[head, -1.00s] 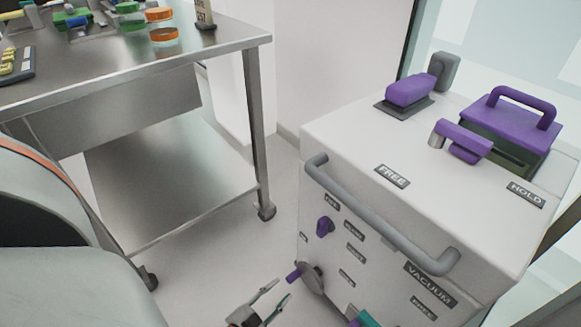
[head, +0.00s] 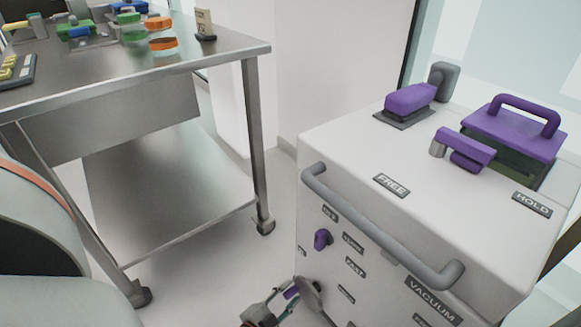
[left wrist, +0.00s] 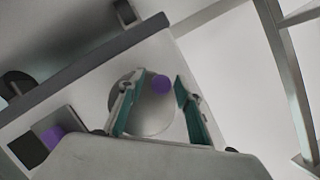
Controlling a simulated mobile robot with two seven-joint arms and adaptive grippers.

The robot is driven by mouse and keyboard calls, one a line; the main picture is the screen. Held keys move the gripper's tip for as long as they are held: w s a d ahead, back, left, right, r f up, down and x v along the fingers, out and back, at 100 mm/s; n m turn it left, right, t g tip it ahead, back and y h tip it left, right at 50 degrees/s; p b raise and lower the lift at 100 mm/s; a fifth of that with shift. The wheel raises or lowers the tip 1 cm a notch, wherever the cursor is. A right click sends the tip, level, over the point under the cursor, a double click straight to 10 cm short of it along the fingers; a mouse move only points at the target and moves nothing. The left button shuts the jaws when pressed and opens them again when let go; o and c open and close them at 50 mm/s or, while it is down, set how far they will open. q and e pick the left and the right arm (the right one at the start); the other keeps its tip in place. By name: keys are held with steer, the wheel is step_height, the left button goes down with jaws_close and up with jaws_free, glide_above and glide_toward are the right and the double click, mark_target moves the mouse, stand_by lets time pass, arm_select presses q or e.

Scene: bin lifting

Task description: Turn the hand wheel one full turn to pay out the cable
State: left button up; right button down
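The hand wheel (head: 309,294) is a grey disc low on the front of the white cabinet, with a purple handle (head: 291,293) standing out from it. In the left wrist view the disc (left wrist: 150,122) faces me and the handle's round purple end (left wrist: 161,85) lies between the fingertips. My left gripper (head: 284,291) is at the handle. In the left wrist view its two teal-lined fingers (left wrist: 159,80) are spread on either side of the handle, with gaps showing; I see no clear contact. My right gripper is not in view. No cable can be made out.
The white cabinet (head: 345,145) has a grey bar handle (head: 380,230), a purple knob (head: 322,239) and purple fittings on top (head: 410,97). A steel trolley (head: 160,62) with small coloured items stands at the left. Floor shows between them.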

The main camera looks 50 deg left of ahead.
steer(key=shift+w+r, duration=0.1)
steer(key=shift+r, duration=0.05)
arm_select(q)
jaws_close()
steer(key=shift+f, duration=0.1)
steer(key=shift+d+f+n+g+h, duration=0.3)
steer(key=shift+f+n+h, duration=0.2)
steer(key=shift+n+h, duration=0.45)
steer(key=shift+s+d+f+n+h+b, duration=0.2)
steer(key=shift+d+n+h, duration=0.6)
steer(key=shift+n, duration=0.55)
steer(key=shift+w+d+f+n+h+b, duration=0.15)
steer(key=shift+d+f+n+h, duration=0.15)
steer(key=shift+d+n+h, duration=0.8)
steer(key=shift+s+d+f+n+h+b, duration=0.2)
steer(key=shift+n+h, duration=0.45)
steer(key=shift+n, duration=0.95)
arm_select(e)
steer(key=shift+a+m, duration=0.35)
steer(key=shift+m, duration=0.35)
